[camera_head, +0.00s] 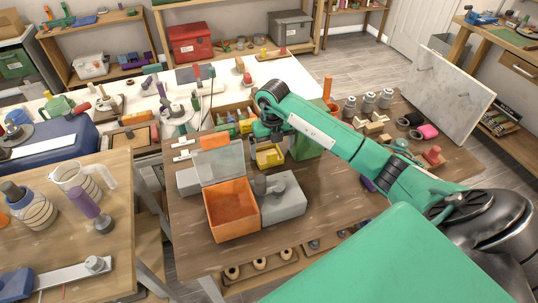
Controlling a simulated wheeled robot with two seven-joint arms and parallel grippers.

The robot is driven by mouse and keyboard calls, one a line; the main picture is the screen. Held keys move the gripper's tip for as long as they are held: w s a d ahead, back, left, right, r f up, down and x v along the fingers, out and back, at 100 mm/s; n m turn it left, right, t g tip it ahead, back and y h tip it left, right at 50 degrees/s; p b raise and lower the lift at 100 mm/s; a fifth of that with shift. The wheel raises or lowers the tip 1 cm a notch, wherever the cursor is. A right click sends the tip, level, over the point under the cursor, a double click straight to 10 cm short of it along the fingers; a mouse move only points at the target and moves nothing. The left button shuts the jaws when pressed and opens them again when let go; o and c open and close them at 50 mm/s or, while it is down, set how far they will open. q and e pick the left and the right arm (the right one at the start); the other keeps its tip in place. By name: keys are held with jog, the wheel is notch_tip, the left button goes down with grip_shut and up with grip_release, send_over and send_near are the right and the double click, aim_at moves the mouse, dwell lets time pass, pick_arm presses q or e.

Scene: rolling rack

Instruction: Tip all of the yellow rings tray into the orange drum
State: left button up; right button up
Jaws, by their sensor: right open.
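A small yellow tray (270,157) stands on the brown table, just below my right gripper (268,134). Its contents are too small to make out. My right gripper is open and points down, close over the tray's back side; I cannot tell whether it touches the tray. An open orange box-shaped container (232,211), which looks like the orange drum, stands nearer and to the left of the tray. A grey translucent panel (222,164) stands raised at its back edge. My left gripper is not in view.
A grey machine block (283,197) stands directly right of the orange container. A green box (304,147) is right of the tray, partly under my arm. A wooden bin of small parts (233,118) is behind. Silver jars (368,102) and a grey panel (440,88) are at right.

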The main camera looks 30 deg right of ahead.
aim_at(272, 153)
jog(key=shift+f, duration=0.3)
notch_tip(272, 153, down, 4)
jog(key=p, duration=0.2)
jog(key=shift+w+f+p, duration=0.1)
jog(key=shift+f+p, duration=0.1)
jog(key=shift+p, duration=0.2)
jog(key=shift+f, duration=0.45)
jog(key=c, duration=1.1)
